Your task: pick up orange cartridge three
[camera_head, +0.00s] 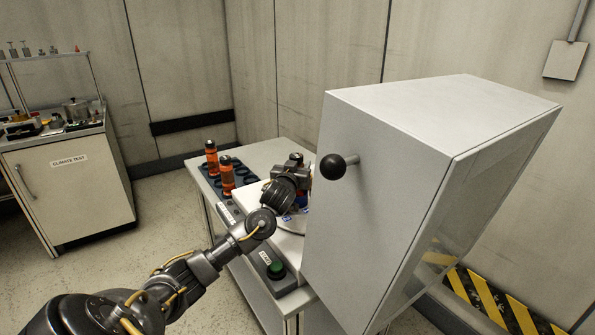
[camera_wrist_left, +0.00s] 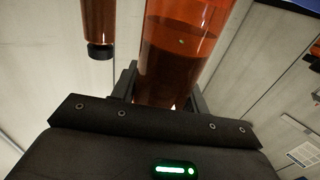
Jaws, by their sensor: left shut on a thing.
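In the left wrist view, my left gripper (camera_wrist_left: 162,92) is shut on an orange cartridge (camera_wrist_left: 178,48), a see-through orange cylinder between its two fingers. In the head view, my left gripper (camera_head: 291,170) is beside the big grey housing, over the white machine top; the held cartridge is mostly hidden there. Two other orange cartridges with black caps stand upright in the dark rack (camera_head: 246,178): a farther one (camera_head: 211,160) and a nearer one (camera_head: 227,176). A second orange cartridge (camera_wrist_left: 98,22) also shows in the wrist view, apart from the gripper. I cannot read any cartridge number.
The large grey housing (camera_head: 395,190) with a black ball knob (camera_head: 332,167) stands close to the right of my left arm. A green button (camera_head: 276,268) is on the machine's front. A cabinet labelled CLIMATE TEST (camera_head: 70,190) stands at the left, with free floor between.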

